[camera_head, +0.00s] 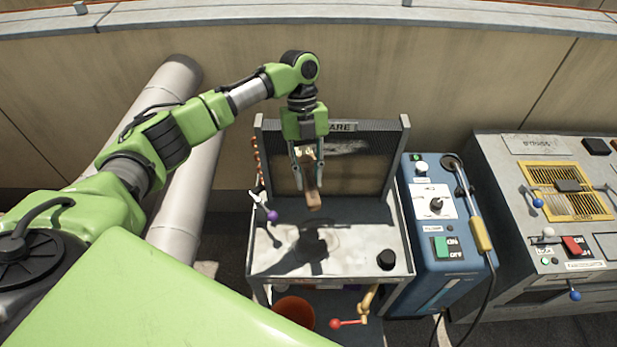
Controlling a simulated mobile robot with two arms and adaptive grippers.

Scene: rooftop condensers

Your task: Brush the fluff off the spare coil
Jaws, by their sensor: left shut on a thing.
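The spare coil (360,168) is an upright panel with dark fins and a tan area, standing at the back of a metal bench (345,255). A sign (343,127) on its top edge ends in "ARE"; my gripper hides the rest. A pale grey streak of what looks like fluff (348,147) lies across its upper part. My left gripper (307,163) points down in front of the coil, shut on a brown wooden brush (313,197). The brush hangs above the bench; its bristles cannot be made out, nor whether it touches the coil. My right gripper is out of view.
A black knob (386,259) stands at the bench's right, a purple-tipped lever (271,215) at its left. An orange bucket (294,309) and a red-knobbed yellow handle (350,322) are below. A blue machine (430,240) and grey control cabinet (560,270) stand right; pale pipes (180,215) left.

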